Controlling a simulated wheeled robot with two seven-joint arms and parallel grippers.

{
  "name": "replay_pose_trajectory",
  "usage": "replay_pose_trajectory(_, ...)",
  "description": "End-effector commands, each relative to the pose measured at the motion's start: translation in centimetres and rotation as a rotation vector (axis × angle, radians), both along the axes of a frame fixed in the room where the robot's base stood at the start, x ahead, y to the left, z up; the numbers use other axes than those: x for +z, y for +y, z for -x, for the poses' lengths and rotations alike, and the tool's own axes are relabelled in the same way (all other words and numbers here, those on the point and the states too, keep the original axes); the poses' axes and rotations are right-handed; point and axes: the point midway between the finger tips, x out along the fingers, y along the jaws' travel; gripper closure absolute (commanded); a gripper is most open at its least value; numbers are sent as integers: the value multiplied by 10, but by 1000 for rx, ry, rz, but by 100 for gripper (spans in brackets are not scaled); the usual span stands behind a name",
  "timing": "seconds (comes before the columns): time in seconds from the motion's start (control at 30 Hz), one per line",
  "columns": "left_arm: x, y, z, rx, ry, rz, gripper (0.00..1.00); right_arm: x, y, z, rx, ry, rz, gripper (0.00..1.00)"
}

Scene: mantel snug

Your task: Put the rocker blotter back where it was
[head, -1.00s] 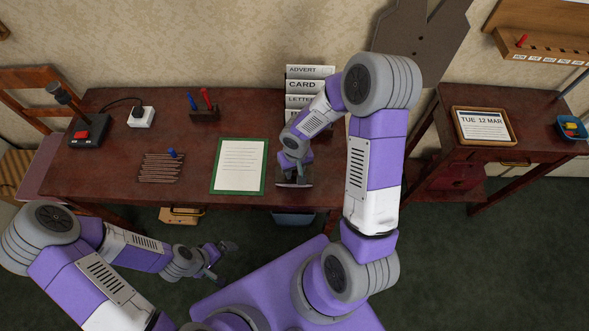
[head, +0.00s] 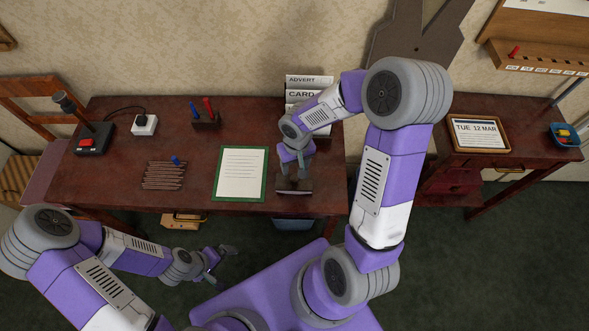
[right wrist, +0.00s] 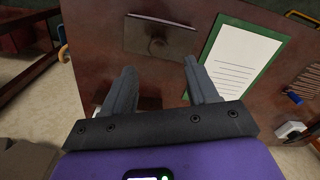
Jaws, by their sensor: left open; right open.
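The rocker blotter appears to be the dark piece with a pale edge (head: 294,188) at the front edge of the desk, right of the green-bordered sheet. In the right wrist view it is a dark rectangle with a small knob (right wrist: 159,44), beyond the fingertips. My right gripper (head: 293,175) is open over the desk, close to the blotter on its far side. The right wrist view shows nothing between its fingers (right wrist: 158,72). What lies under the blotter cannot be told. My left gripper (head: 223,263) is open and empty, in front of the desk.
The green-bordered sheet (head: 240,173) lies just left of the blotter. A pen stand (head: 206,121), a slatted rack (head: 163,176), a white socket box (head: 145,125) and a lamp base (head: 92,140) are further left. A letter sorter (head: 310,82) stands behind. A calendar (head: 479,134) is on the right table.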

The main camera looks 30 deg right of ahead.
Motion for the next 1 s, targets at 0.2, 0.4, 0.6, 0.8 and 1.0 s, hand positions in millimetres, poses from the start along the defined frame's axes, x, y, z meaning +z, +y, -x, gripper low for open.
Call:
replay_pose_trajectory(0.2, 8, 0, 0, 0, 0, 0, 0, 30, -1, 0, -1, -2, 0, 42)
replay_pose_trajectory(0.4, 9, 0, 0, 0, 0, 0, 0, -1, 30, 10, 27, 23, -103, 42)
replay_pose_trajectory(0.6, 8, 0, 0, 0, 0, 0, 0, -84, 102, 49, 13, 31, -323, 42)
replay_pose_trajectory(0.8, 8, 0, 0, 0, 0, 0, 0, -135, 130, 88, -53, 11, -362, 42)
replay_pose_trajectory(1.0, 9, 0, 0, 0, 0, 0, 0, -154, 132, 106, -77, -5, -335, 42)
